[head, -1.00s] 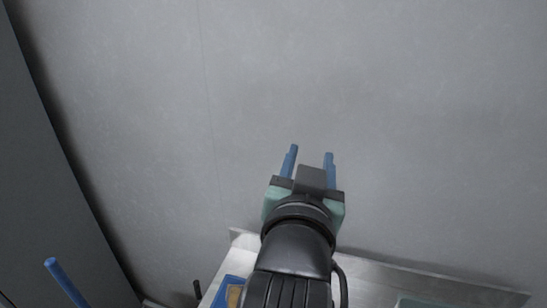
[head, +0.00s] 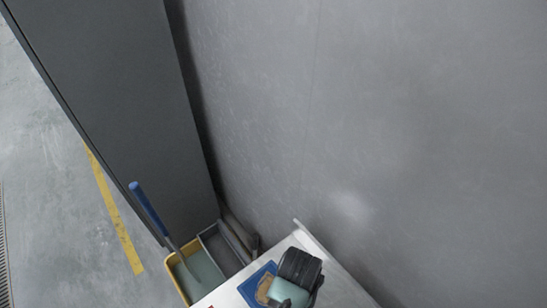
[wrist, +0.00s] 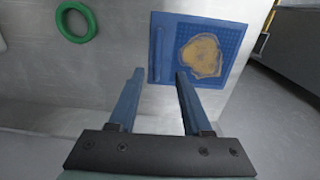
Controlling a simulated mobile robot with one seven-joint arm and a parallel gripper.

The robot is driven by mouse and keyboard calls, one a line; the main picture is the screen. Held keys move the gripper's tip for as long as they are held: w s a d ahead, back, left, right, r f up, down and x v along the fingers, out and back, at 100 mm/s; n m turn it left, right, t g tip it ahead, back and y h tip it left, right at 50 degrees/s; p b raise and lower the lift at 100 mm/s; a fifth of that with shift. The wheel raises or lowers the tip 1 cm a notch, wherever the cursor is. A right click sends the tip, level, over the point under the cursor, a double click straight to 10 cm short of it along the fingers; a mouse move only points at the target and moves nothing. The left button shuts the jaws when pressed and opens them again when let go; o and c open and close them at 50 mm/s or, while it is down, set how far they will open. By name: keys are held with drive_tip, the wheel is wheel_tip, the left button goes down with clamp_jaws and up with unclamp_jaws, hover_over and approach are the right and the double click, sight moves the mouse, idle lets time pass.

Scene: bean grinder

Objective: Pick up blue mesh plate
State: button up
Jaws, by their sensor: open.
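The blue mesh plate (head: 247,288) lies on the light metal table at the bottom of the head view, partly hidden by my arm. In the wrist view the plate (wrist: 225,75) is at the upper right, a blue square with a fine grid, a raised bar along its left side and a tan patch of material on it. My gripper (wrist: 158,75) is open and empty, with two blue fingers. The right fingertip overlaps the plate's lower left part in the picture; I cannot tell the distance between them.
A green ring (wrist: 76,22) lies on the table left of the plate. In the head view a yellow bin (head: 181,283) with a blue-handled tool (head: 146,208) and a grey bin (head: 222,250) stand beside the table. A wall rises behind, and a dark cabinet (head: 110,90) stands left.

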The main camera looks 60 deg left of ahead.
drive_tip(key=shift+f, duration=0.3)
drive_tip(key=f, duration=0.2)
drive_tip(key=s+f+p, duration=0.1)
drive_tip(key=f, duration=0.1)
drive_tip(key=shift+d, duration=0.4)
drive_tip(key=shift+w+f, duration=0.15)
drive_tip(key=shift+f, duration=0.4)
clamp_jaws()
idle(0.4)
